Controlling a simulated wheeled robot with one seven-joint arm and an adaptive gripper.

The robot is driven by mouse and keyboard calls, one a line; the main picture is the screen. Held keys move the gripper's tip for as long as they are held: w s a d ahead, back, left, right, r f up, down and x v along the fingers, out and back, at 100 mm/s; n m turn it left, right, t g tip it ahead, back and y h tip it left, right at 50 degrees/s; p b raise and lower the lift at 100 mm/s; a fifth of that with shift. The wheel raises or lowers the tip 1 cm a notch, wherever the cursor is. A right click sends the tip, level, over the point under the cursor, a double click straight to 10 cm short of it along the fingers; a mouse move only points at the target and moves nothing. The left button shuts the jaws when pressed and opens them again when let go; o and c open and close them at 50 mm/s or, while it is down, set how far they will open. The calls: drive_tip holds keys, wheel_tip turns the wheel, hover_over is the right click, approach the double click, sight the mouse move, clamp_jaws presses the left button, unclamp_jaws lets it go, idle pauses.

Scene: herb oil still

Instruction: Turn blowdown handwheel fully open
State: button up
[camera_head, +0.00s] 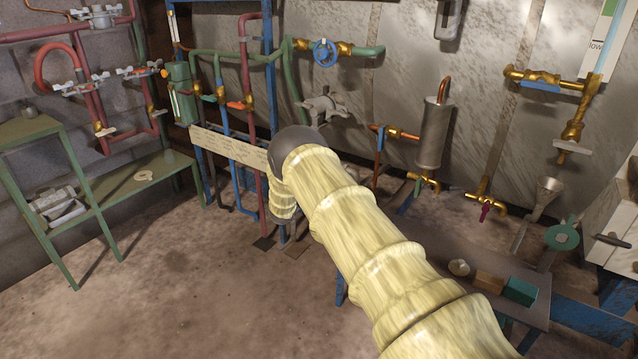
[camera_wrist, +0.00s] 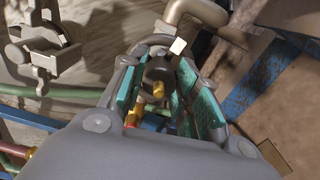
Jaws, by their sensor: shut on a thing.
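My gripper (camera_wrist: 165,78) shows in the wrist view, with teal pads on both fingers. Between the pads is a dark round piece with a brass stem end, which I take for the blowdown handwheel (camera_wrist: 157,72). The gripper is shut on it, and the fingers hide much of its rim. How far it is turned cannot be told. In the head view my arm covers the gripper and this handwheel.
In the head view, a blue handwheel (camera_head: 325,52) sits on the green wall pipe. A grey valve (camera_head: 325,106) is below it. A green shelf (camera_head: 128,185) stands left. A low bench (camera_head: 440,240) with small blocks is right. The floor at front left is clear.

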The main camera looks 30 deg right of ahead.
drive_tip(key=shift+s+f+n, duration=0.15)
drive_tip(key=shift+n, duration=0.95)
drive_tip(key=o, duration=1)
drive_tip(key=shift+d, duration=0.1)
drive_tip(key=v, duration=1.2)
